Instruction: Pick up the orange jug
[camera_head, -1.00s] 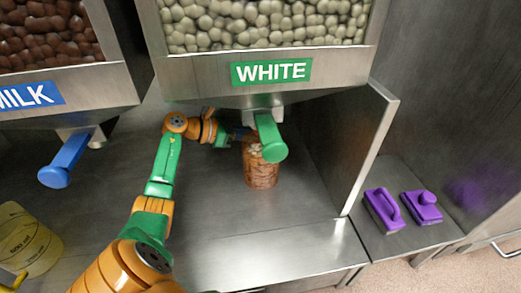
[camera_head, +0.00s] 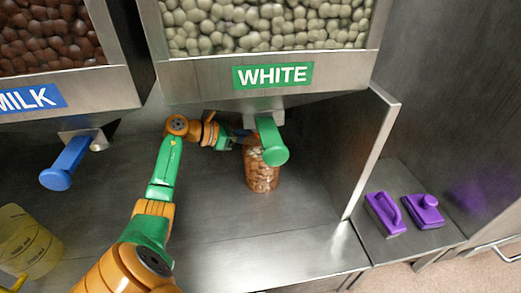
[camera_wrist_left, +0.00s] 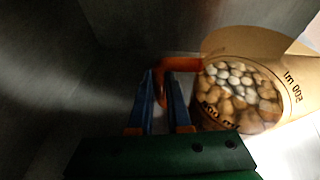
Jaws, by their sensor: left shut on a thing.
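The orange jug (camera_head: 262,175) is see-through and stands upright under the green spout (camera_head: 271,140) of the WHITE hopper. White and brown lumps show in it. In the left wrist view the jug (camera_wrist_left: 290,58) is at the right, with a volume mark on its wall and an orange handle (camera_wrist_left: 192,64) reaching left. My left gripper (camera_wrist_left: 162,82) is shut on that handle. In the head view my left gripper (camera_head: 243,138) is at the jug's upper left, partly hidden behind the spout. My right gripper is not in view.
A blue spout (camera_head: 62,168) hangs from the MILK hopper at left. A yellow jug (camera_head: 30,243) stands at the lower left. A metal partition (camera_head: 375,145) rises right of the orange jug. Two purple tools (camera_head: 385,213) lie beyond it. The metal counter (camera_head: 250,235) in front is bare.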

